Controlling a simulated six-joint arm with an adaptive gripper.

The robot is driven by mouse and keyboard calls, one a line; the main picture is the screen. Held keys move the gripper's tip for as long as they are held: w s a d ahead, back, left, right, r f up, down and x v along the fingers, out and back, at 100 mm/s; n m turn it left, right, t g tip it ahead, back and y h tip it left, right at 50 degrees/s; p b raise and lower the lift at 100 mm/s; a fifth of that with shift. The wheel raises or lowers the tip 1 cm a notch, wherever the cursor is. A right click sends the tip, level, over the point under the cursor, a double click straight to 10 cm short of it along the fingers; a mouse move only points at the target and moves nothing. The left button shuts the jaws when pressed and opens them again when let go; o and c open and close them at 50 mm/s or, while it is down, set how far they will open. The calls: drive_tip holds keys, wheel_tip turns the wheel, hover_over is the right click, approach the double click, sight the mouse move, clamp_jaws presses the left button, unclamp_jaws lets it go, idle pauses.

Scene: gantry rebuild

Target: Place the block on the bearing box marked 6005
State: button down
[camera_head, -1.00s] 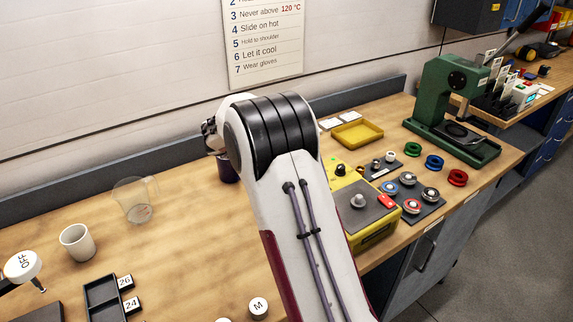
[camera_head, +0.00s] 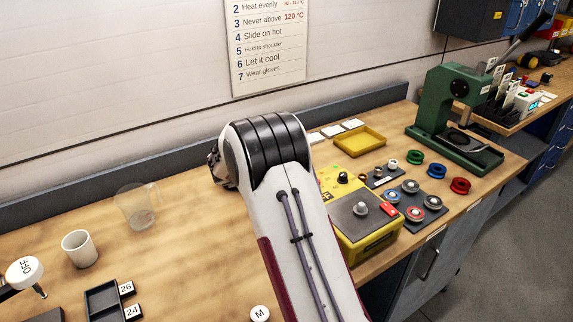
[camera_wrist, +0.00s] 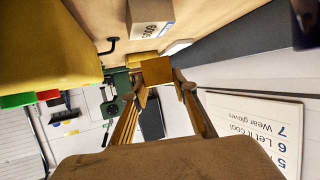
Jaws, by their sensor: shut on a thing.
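In the wrist view, my gripper (camera_wrist: 158,92) is shut on a small tan block (camera_wrist: 156,71), held between the two fingertips. A brown box (camera_wrist: 151,14) with a white label stands at the top of that view, apart from the block. Its label is upside down and seems to read 6005. In the head view, my own arm hides the fingertips and the block; only a dark bit of my gripper shows left of the wrist. I cannot make out the marked box there.
A yellow machine (camera_head: 368,238) stands right of my arm, with bearings on a dark plate (camera_head: 433,211) beside it. Behind are a yellow tray (camera_head: 359,141), white cards (camera_head: 333,130) and a green press (camera_head: 446,118). A glass beaker (camera_head: 139,207) and white mug (camera_head: 79,248) stand left.

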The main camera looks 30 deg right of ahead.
drive_tip(key=shift+f, duration=1.8)
drive_tip(key=shift+f, duration=0.1)
drive_tip(key=c, duration=1.6)
unclamp_jaws()
drive_tip(key=shift+f, duration=0.15)
drive_tip(key=shift+r, duration=0.2)
drive_tip(key=v, duration=1.2)
